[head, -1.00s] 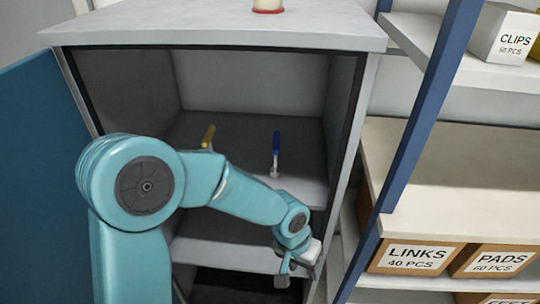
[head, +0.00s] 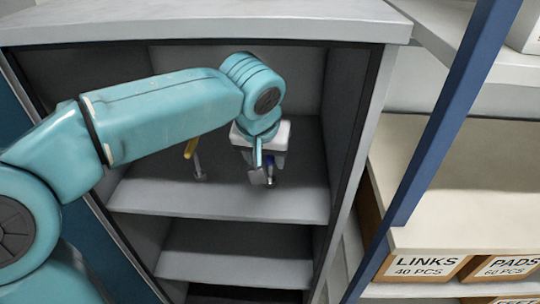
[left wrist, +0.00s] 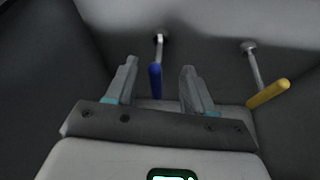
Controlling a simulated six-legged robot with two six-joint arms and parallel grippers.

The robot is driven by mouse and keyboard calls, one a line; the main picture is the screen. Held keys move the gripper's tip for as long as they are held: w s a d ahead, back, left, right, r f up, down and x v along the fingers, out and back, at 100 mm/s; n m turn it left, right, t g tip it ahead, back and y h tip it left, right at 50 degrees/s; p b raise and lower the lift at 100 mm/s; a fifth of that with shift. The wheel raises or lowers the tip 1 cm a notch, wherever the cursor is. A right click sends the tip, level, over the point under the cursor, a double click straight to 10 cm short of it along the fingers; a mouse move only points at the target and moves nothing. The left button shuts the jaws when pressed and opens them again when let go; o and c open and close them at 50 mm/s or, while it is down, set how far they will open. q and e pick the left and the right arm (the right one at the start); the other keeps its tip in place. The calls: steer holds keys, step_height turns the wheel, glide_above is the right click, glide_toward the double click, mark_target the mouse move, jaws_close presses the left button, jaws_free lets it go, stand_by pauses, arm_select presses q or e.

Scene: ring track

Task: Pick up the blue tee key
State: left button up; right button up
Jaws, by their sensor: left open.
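The blue tee key (left wrist: 155,80) stands on the cabinet's upper shelf (head: 225,203). In the left wrist view its blue handle appears between my two fingers, with a gap on both sides. In the head view my gripper hides most of it, and a bit of blue and its metal shank (head: 271,180) show. My left gripper (head: 263,172) is open and empty, inside the cabinet over the key; its spread fingers also show in the left wrist view (left wrist: 159,67). My right gripper is not in view.
A yellow-handled key (head: 191,148) stands on the same shelf, left of the blue one; it is at the right in the left wrist view (left wrist: 268,93). The cabinet's side wall (head: 345,115) and top (head: 210,22) bound the space. A blue-post rack (head: 445,130) stands right.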

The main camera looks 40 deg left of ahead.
mark_target(270, 166)
arm_select(q)
steer(key=shift+w+a, duration=0.3)
steer(key=shift+w, duration=0.3)
steer(key=shift+w+a, duration=0.3)
steer(key=shift+w, duration=0.3)
steer(key=x, duration=0.2)
steer(key=w+x, duration=0.1)
steer(key=x, duration=0.2)
steer(key=shift+w+a, duration=0.1)
steer(key=shift+a, duration=0.1)
jaws_close()
